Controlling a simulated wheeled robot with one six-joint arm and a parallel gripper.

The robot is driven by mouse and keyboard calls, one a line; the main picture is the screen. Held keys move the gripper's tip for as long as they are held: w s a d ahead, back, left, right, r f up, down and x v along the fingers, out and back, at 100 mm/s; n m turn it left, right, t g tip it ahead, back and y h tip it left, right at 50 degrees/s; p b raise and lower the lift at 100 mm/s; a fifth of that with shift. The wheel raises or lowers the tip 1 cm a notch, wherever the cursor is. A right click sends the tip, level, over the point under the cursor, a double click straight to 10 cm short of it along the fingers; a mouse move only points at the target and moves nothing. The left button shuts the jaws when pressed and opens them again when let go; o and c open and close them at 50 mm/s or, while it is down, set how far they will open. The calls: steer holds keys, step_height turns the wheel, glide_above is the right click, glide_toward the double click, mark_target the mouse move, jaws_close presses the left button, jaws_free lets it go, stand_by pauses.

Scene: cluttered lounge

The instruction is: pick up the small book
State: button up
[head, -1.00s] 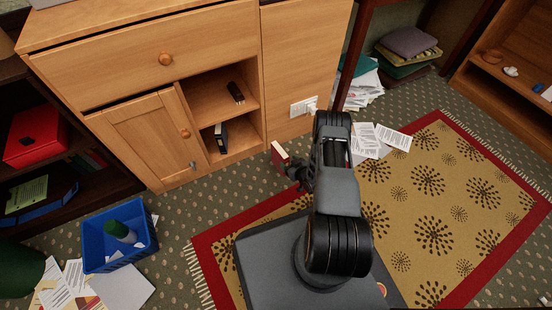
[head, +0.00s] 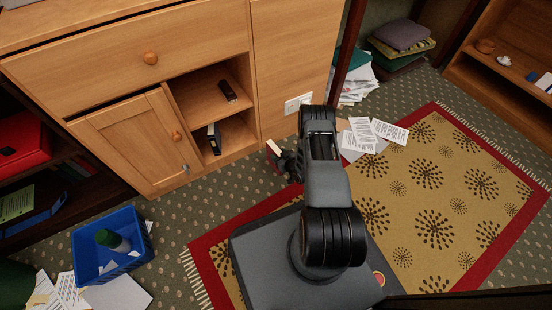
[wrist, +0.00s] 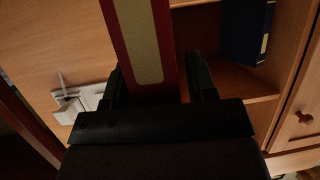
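The small book is red with a cream panel. In the wrist view, the book (wrist: 143,40) stands between both fingers of my gripper (wrist: 158,85), which appear to press on its two sides. In the head view, the book (head: 273,148) shows as a small red and pale shape just beyond my gripper (head: 284,160), in front of the wooden cabinet. Its lower part is hidden by my gripper, and I cannot tell whether it touches the floor.
The wooden cabinet (head: 120,75) is close beyond the book; its open shelves hold a dark blue binder (head: 214,138) and a small dark object (head: 228,91). A wall socket (head: 298,103) is nearby. A blue bin (head: 84,262) stands left; papers (head: 375,133) lie on the rug's edge.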

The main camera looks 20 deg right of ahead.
jaws_close()
steer(key=shift+r, duration=0.1)
stand_by(0.5)
